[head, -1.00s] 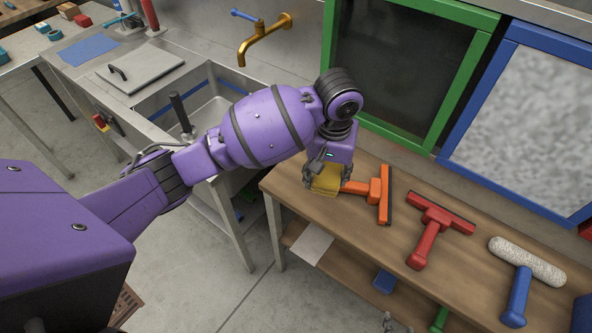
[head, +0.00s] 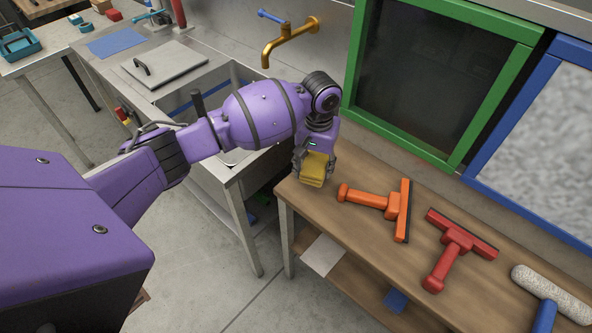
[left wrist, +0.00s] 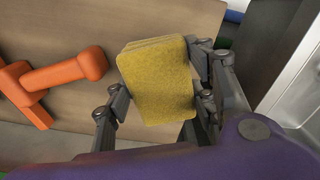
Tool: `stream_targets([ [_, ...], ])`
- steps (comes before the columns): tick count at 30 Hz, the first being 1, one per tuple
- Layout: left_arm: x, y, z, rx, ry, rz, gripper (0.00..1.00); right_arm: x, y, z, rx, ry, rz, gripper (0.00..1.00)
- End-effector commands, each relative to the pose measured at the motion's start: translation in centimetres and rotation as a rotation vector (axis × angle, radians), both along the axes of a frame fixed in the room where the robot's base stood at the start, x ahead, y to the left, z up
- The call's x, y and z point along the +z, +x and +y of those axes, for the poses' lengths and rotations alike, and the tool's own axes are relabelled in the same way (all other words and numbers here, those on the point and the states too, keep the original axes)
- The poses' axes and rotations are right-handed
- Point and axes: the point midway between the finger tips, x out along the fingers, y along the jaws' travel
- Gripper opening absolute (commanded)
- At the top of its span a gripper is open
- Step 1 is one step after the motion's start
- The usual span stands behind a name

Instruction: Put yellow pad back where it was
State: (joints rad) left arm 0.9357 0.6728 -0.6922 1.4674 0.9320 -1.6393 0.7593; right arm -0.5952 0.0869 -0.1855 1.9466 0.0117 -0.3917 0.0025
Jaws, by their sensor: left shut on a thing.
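The yellow pad (head: 314,168) is a small block held between the fingers of my left gripper (head: 312,172), near the left end of the wooden bench (head: 345,235). In the left wrist view the pad (left wrist: 160,82) shows its broad face, and the fingers of my left gripper (left wrist: 162,95) press on its two sides. I cannot tell whether the pad touches the bench top. An orange squeegee (head: 385,205) lies just to the right of the pad, apart from it. My right gripper is not seen.
A red squeegee (head: 455,248) and a white roller with a blue handle (head: 552,283) lie further right on the bench. A metal sink counter (head: 150,75) with a gold tap (head: 290,38) stands to the left. A green-framed panel (head: 440,80) rises behind the bench.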

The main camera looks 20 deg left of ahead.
Motion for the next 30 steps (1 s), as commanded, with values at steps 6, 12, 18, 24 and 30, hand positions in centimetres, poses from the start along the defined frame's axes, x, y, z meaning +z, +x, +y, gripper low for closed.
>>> stream_targets([
  [6, -1.8, 0.6, 0.7, -0.001, 0.001, 0.0, 0.26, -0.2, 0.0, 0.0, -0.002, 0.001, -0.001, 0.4],
  [12, -3.9, 0.6, 0.7, -0.001, 0.001, -0.005, 0.26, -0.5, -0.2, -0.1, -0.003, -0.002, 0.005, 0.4],
  [18, -3.8, 0.7, 0.7, -0.001, 0.0, -0.006, 0.26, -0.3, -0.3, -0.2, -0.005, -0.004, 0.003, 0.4],
  [24, -4.1, 0.6, 0.7, -0.001, 0.001, -0.005, 0.61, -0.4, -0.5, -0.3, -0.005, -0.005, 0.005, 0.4],
  [30, -4.1, 0.6, 0.7, -0.001, 0.001, -0.005, 0.7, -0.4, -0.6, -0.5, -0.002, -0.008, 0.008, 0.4],
])
